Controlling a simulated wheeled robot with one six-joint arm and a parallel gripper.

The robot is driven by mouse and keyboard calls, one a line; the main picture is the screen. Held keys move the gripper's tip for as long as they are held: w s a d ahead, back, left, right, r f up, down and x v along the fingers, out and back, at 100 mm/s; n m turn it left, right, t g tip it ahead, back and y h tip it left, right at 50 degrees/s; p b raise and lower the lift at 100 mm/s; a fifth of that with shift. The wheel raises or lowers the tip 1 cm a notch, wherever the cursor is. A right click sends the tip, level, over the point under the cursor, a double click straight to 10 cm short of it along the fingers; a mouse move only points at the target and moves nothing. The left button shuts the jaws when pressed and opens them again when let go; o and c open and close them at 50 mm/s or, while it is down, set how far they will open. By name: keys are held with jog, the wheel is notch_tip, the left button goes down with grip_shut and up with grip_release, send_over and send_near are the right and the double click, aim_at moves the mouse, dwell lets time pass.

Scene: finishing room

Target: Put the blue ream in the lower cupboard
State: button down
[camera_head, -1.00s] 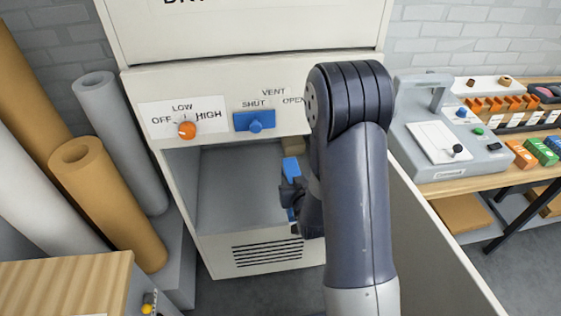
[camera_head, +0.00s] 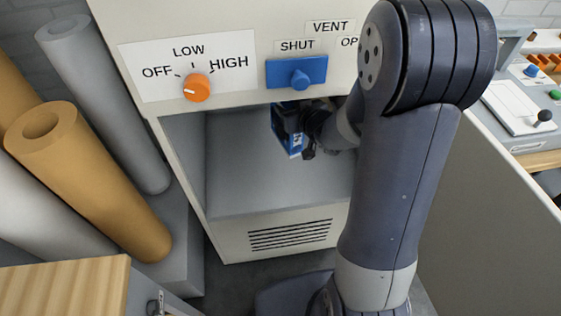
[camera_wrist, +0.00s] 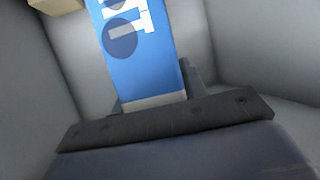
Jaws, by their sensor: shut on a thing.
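The blue ream (camera_head: 291,145) is inside the lower cupboard (camera_head: 250,200), the open compartment under the control panel. My gripper (camera_head: 303,128) is shut on it and holds it near the back of the compartment, partly hidden by my arm. In the wrist view the blue ream (camera_wrist: 140,45) with white lettering stands out from between my gripper's fingers (camera_wrist: 155,103). Grey cupboard walls surround it there. I cannot tell whether the ream touches the cupboard floor. The cupboard door (camera_head: 490,210) stands open at the right.
A tan block (camera_wrist: 58,4) lies at the wrist view's top left. Above the opening are an orange knob (camera_head: 196,88) and a blue vent slider (camera_head: 297,73). Paper rolls (camera_head: 90,185) stand at the left. The left part of the cupboard floor is clear.

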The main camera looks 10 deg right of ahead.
jog(key=d+f+n+y+b, duration=0.1)
jog(key=d+f+b, duration=0.2)
jog(key=f+b, duration=1.1)
jog(key=shift+d+f+b, duration=0.3)
jog(key=shift+d+b, duration=0.05)
jog(key=shift+b, duration=1.25)
jog(key=shift+f, duration=0.15)
jog(key=c, duration=0.8)
grip_release()
jog(key=shift+s+f, duration=0.1)
